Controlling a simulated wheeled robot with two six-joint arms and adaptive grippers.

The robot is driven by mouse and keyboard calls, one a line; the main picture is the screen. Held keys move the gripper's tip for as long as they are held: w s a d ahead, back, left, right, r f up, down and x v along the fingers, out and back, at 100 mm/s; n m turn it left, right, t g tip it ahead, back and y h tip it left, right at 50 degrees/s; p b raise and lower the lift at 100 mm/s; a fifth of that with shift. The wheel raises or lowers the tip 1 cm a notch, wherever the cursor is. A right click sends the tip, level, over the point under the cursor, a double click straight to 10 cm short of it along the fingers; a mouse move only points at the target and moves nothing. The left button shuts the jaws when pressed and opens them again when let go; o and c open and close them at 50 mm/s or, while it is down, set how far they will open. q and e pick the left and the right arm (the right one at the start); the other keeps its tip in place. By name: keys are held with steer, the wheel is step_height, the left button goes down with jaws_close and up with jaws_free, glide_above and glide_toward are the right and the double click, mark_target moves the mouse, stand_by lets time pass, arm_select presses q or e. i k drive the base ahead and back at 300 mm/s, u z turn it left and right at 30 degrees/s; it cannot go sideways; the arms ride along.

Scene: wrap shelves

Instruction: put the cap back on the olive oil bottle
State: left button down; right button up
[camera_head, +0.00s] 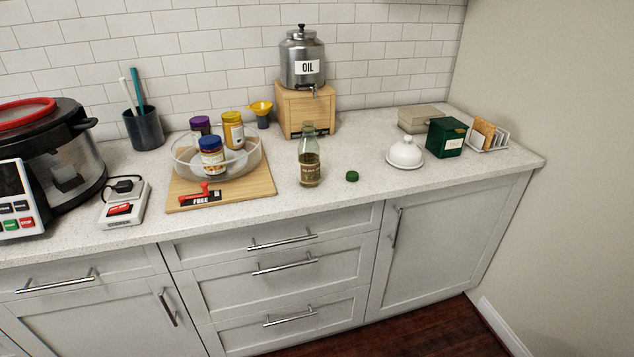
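The olive oil bottle (309,163) stands upright near the middle of the counter. It is clear glass with a tan label, and no cap shows on its neck. A small dark green cap (352,176) lies on the counter a short way to the right of the bottle. Neither of my grippers shows in the head view.
A glass bowl with several jars sits on a wooden board (258,185) left of the bottle. An oil dispenser (302,62) on a wooden stand (306,112) is behind it. A white dome (404,152), a green box (445,138) and a rack (490,137) stand right. The counter front around the cap is clear.

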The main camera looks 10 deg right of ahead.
mark_target(308, 149)
steer(key=u, duration=0.9)
steer(key=k, duration=1.15)
steer(key=u, duration=0.8)
steer(key=i, duration=0.6)
steer(key=z, duration=0.65)
steer(key=i, duration=1.25)
steer(key=z, duration=1.45)
steer(key=i, duration=0.65)
steer(key=z, duration=0.5)
